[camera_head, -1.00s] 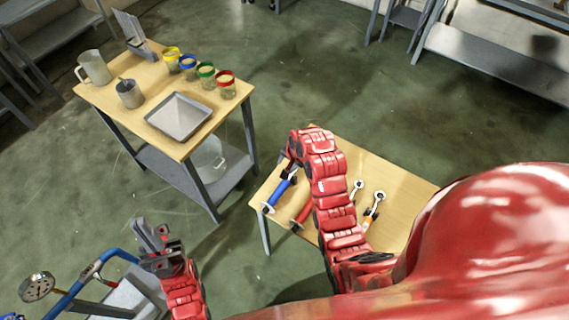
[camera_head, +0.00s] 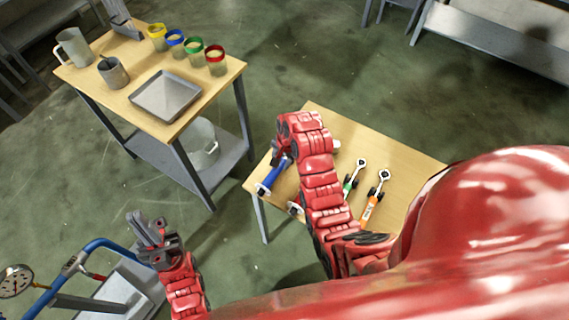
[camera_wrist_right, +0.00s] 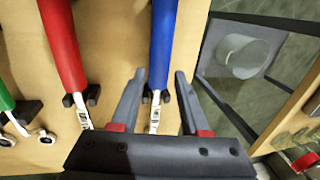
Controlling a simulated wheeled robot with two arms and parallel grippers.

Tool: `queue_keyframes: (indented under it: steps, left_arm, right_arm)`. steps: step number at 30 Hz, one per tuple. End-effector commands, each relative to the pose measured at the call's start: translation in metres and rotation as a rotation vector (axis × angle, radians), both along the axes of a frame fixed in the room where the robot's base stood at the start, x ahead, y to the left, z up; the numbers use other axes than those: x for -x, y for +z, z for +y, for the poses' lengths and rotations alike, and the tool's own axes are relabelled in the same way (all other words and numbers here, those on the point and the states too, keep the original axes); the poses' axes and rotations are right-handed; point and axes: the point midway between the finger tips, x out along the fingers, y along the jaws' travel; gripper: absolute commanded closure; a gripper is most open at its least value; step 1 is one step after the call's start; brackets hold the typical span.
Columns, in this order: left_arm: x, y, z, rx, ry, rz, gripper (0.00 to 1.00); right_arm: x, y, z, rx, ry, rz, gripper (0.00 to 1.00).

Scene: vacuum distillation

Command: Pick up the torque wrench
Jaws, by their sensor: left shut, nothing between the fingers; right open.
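Several wrench-like tools lie on a small wooden table (camera_head: 400,165): one with a blue handle (camera_head: 274,178), one with a green handle (camera_head: 348,187) and one with an orange handle (camera_head: 369,207). A red-handled tool (camera_wrist_right: 62,45) shows in the right wrist view. I cannot tell which is the torque wrench. My right gripper (camera_wrist_right: 160,75) is open, its fingers on either side of the blue tool (camera_wrist_right: 162,40) near its silver end; contact is not clear. In the head view my right arm hides part of the tools. My left gripper (camera_head: 146,220) is shut and empty, away from the table.
A taller table (camera_head: 120,90) at the left holds a metal tray (camera_head: 166,96), several jars with coloured rims, a mug (camera_head: 113,73) and a pitcher (camera_head: 74,47). A bucket (camera_head: 202,145) stands on its lower shelf. A blue-tubed frame with a gauge (camera_head: 16,281) is at lower left.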

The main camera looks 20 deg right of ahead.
Motion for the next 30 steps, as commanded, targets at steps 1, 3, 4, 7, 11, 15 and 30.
queue_keyframes:
  steps: [1,3,4,7,11,15,30]
  left_arm:
    - [0.0,-0.001,0.0,0.0,0.0,0.0,1.0]
    - [0.0,0.001,0.0,0.0,0.0,0.0,1.0]
    - [0.0,0.003,0.0,0.0,0.0,0.0,1.0]
    - [0.0,0.011,0.0,0.0,0.0,0.0,1.0]
    - [0.0,0.023,0.0,0.0,0.0,0.0,1.0]
    - [0.0,0.03,0.0,0.0,0.0,0.0,1.0]
    - [0.0,0.033,0.0,0.0,0.0,0.0,1.0]
  right_arm:
    - [0.0,-0.003,0.0,0.0,0.0,0.0,0.54]
    - [-0.001,-0.004,0.0,0.0,0.0,0.0,0.54]
    - [-0.001,-0.004,0.0,0.0,0.0,0.0,0.54]
    - [-0.002,-0.01,0.0,0.0,0.001,0.004,0.54]
    - [-0.005,-0.024,-0.001,0.001,0.001,0.007,0.54]
    - [-0.008,-0.04,-0.001,0.001,0.0,0.004,0.54]
    - [-0.011,-0.054,0.001,0.001,0.0,-0.002,0.62]
